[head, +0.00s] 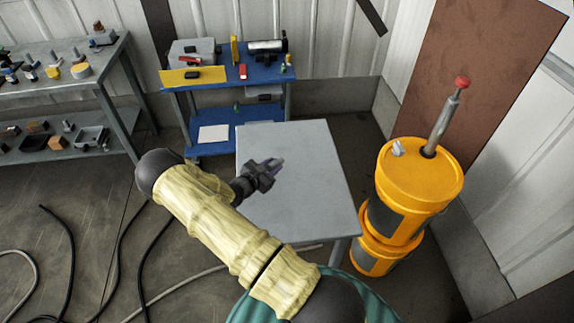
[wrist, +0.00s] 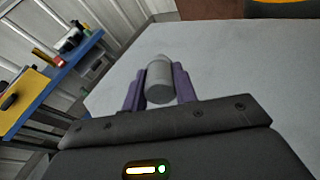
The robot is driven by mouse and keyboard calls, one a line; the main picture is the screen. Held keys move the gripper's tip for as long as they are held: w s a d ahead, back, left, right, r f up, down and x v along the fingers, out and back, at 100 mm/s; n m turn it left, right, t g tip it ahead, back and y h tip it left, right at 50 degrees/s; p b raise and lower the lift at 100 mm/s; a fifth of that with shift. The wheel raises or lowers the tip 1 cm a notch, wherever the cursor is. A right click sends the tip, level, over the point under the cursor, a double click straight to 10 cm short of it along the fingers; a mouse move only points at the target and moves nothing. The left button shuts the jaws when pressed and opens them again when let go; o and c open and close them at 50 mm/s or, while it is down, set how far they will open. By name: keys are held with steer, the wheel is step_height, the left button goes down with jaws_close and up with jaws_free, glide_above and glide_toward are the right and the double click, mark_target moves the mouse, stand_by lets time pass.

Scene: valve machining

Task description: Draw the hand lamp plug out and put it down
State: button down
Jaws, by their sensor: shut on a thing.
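In the wrist view, the two fingers (wrist: 160,88) are shut on a grey, round-ended cylinder, the plug (wrist: 160,82). The plug is held between the fingers, with the grey table top behind it. I see no cord on it. In the head view the plug is too small to make out clearly. I cannot tell its exact height above the table.
The grey table (head: 315,205) is clear. A blue cart (head: 255,73) with tools stands behind it. Stacked yellow buckets (head: 415,180), with a red-knobbed rod (head: 445,120) and small grey block (head: 398,148) on top, stand to the right. Cables (head: 70,245) lie on the floor at left.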

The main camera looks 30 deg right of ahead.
steer(key=n+b, duration=0.2)
steer(key=b, duration=0.1)
glide_above(287, 174)
steer(key=shift+a+f+g, duration=0.3)
steer(key=shift+f, duration=0.3)
steer(key=shift+d+r, duration=0.25)
steer(key=shift+d, duration=0.1)
steer(key=shift+f, duration=0.1)
steer(key=shift+f+b, duration=1.95)
steer(key=shift+f, duration=0.95)
steer(key=shift+f, duration=0.4)
steer(key=c, duration=1)
jaws_free()
steer(key=shift+c, duration=0.2)
steer(key=shift+a, duration=0.15)
